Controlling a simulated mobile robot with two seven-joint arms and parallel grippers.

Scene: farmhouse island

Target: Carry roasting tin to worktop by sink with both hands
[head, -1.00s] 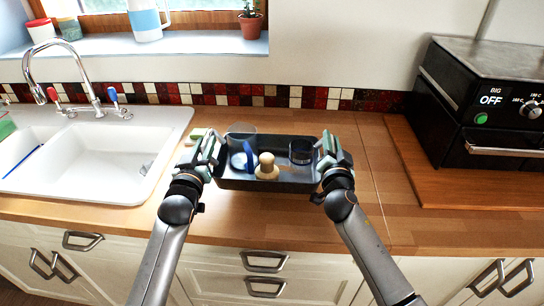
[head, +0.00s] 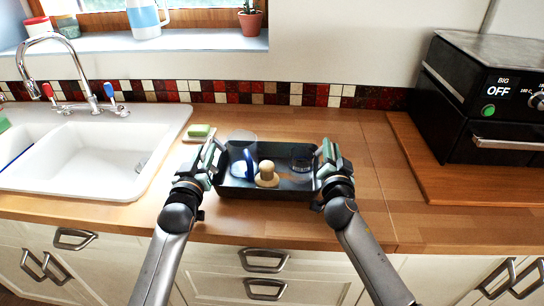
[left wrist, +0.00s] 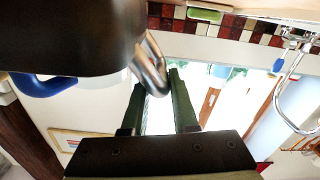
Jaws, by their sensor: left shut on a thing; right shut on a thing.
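The dark roasting tin (head: 240,190) is at the wooden worktop (head: 225,222) beside the sink (head: 95,160). It looks level, and I cannot tell whether it touches the wood. In it are a clear cup, a blue-and-white item, a wooden-knobbed item (head: 267,174) and a dark glass jar (head: 301,160). My left gripper (head: 214,160) is shut on the tin's left end and my right gripper (head: 327,157) on its right end. In the left wrist view my left gripper's fingers (left wrist: 157,105) show near a metal loop handle (left wrist: 152,65) of the dark tin (left wrist: 70,35).
A green soap bar on a white dish (head: 199,132) lies just left and behind the tin. A black oven (head: 490,100) stands on a wooden board at the right. The worktop between tin and oven is clear.

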